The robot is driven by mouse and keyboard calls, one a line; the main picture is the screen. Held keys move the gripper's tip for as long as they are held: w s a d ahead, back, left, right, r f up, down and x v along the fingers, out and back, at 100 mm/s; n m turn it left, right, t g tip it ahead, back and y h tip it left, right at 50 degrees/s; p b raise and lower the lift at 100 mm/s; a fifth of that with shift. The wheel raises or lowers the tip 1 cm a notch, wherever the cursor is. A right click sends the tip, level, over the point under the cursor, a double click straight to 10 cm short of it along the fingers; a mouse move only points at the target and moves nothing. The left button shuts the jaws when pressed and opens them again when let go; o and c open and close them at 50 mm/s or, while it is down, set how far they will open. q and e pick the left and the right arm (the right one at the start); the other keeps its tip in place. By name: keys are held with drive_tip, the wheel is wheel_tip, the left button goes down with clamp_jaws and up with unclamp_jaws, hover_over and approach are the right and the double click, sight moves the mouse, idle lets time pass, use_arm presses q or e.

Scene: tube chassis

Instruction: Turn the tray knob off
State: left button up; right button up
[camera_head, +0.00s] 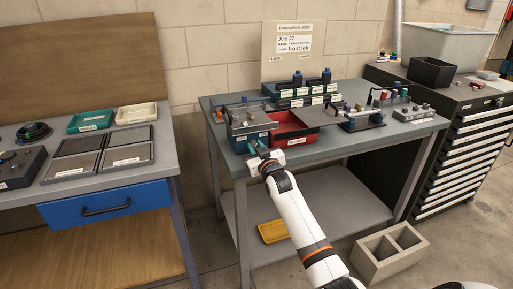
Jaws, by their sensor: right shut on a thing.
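A workbench (335,147) with a teal top stands in the middle of the camera_head view. On its left front part is a grey metal fixture (251,116) with a dark teal front, and beside it a red tray (290,133). My right gripper (256,150) reaches up to the bench's front edge, just below the fixture's front. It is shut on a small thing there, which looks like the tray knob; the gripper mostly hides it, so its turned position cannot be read. My left gripper is not in view.
Black bins (298,86) and a sign board (292,45) stand behind. A flat grey plate (318,115) and a clamp fixture (362,119) lie to the right. A yellow tray (273,231) is on the lower shelf. A concrete block (389,252) stands on the floor.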

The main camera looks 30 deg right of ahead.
drive_tip(key=shift+r+n+p, duration=0.15)
drive_tip(key=shift+n+p, duration=0.35)
drive_tip(key=shift+n, duration=0.7)
drive_tip(key=n, duration=0.3)
drive_tip(key=shift+n+p, duration=0.3)
drive_tip(key=shift+p, duration=0.1)
drive_tip(key=n, duration=0.4)
drive_tip(key=shift+n, duration=0.3)
drive_tip(key=shift+f+n, duration=0.15)
drive_tip(key=shift+n, duration=0.9)
drive_tip(key=shift+f+n, duration=0.1)
drive_tip(key=shift+n, duration=0.95)
drive_tip(key=o, duration=1)
drive_tip(key=shift+a, duration=0.1)
